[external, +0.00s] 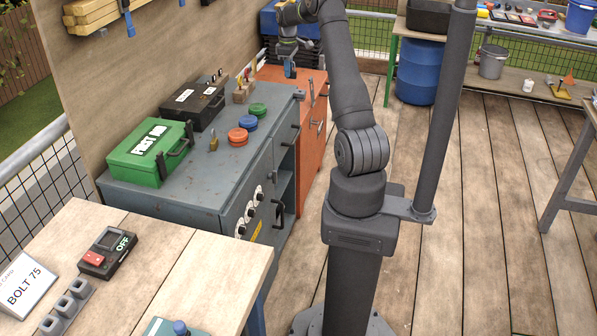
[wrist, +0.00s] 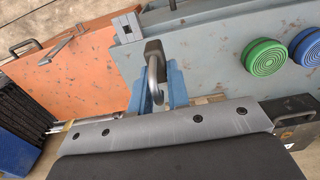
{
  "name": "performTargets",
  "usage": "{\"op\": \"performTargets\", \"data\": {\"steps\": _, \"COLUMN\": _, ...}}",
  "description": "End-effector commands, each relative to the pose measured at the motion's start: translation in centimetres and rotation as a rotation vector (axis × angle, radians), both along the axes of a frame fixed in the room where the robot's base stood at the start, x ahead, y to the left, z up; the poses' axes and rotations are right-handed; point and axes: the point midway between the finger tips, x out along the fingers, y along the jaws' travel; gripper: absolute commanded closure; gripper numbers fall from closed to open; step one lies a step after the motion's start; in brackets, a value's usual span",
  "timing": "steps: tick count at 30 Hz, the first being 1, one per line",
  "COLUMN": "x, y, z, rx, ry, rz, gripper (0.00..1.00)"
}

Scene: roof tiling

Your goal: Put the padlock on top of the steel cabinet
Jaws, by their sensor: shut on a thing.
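My gripper (external: 289,68) is high over the far end of the work area, near where the grey-blue steel cabinet (external: 215,192) meets the orange cabinet. In the wrist view, its blue fingers (wrist: 154,92) are shut on a dark block with a bent silver shackle, which looks like a padlock (wrist: 153,48). The held thing is too small to make out in the external view. The steel cabinet top also shows in the wrist view (wrist: 205,50).
The front right cabinet top is bare.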

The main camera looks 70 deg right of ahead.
Motion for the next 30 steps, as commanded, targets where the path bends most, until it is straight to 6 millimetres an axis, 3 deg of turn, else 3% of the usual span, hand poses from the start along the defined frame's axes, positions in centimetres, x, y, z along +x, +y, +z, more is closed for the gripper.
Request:
{"op": "performTargets", "data": {"steps": 3, "x": 2.8, "y": 0.4, "z": -1.7, "rx": 0.002, "ry": 0.001, "rz": 0.003, "gripper": 1.0}}
{"op": "performTargets", "data": {"steps": 9, "x": 5.4, "y": 0.8, "z": -3.2, "rx": -0.001, "ry": 0.0, "rz": 0.001, "gripper": 1.0}}
{"op": "performTargets", "data": {"steps": 14, "x": 5.8, "y": 0.9, "z": -4.0, "rx": 0.0, "ry": 0.0, "rz": -0.001, "gripper": 1.0}}
{"op": "performTargets", "data": {"steps": 21, "x": 5.7, "y": 0.9, "z": -7.2, "rx": 0.001, "ry": 0.001, "rz": -0.001, "gripper": 1.0}}
{"op": "performTargets", "data": {"steps": 30, "x": 5.7, "y": 0.8, "z": -7.5, "rx": -0.001, "ry": -0.001, "rz": 0.0, "gripper": 1.0}}
